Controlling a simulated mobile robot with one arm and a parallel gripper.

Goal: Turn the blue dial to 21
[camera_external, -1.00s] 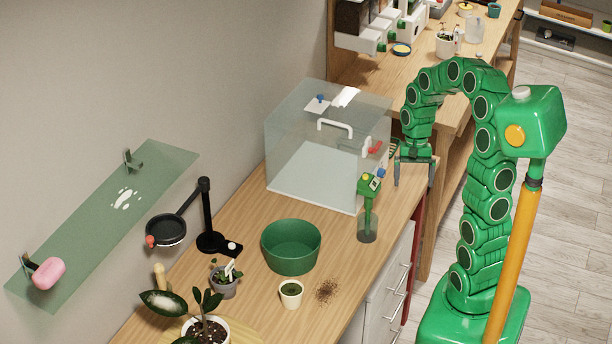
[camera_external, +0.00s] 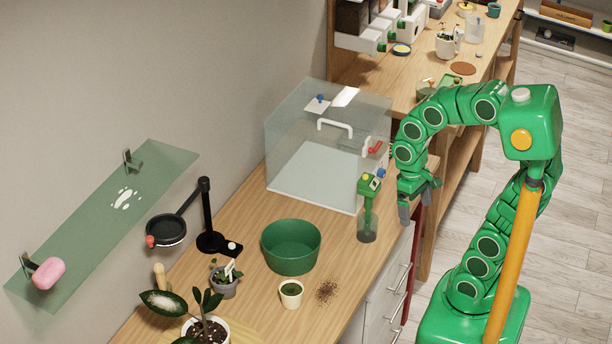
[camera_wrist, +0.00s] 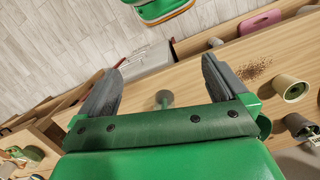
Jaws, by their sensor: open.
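A small blue knob (camera_external: 381,173), which looks like the blue dial, shows at the lower right of the clear glass box (camera_external: 310,165), just behind the green-headed device (camera_external: 370,184). Its number and pointer are too small to read. A second blue piece (camera_external: 320,97) sits on top of the box. My gripper (camera_external: 419,203) is open and empty, right of the green-headed device, by the counter's front edge. It is apart from the blue knob. In the wrist view the two fingers of my gripper (camera_wrist: 162,78) are spread wide, and I cannot make out the blue knob there.
The green-headed device stands upright close to the blue knob. A red lever (camera_external: 375,147) is above it on the box. A green bowl (camera_external: 291,247), a cream pot (camera_external: 291,294) and spilled soil (camera_external: 327,291) are nearer. The soil also shows in the wrist view (camera_wrist: 255,69).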

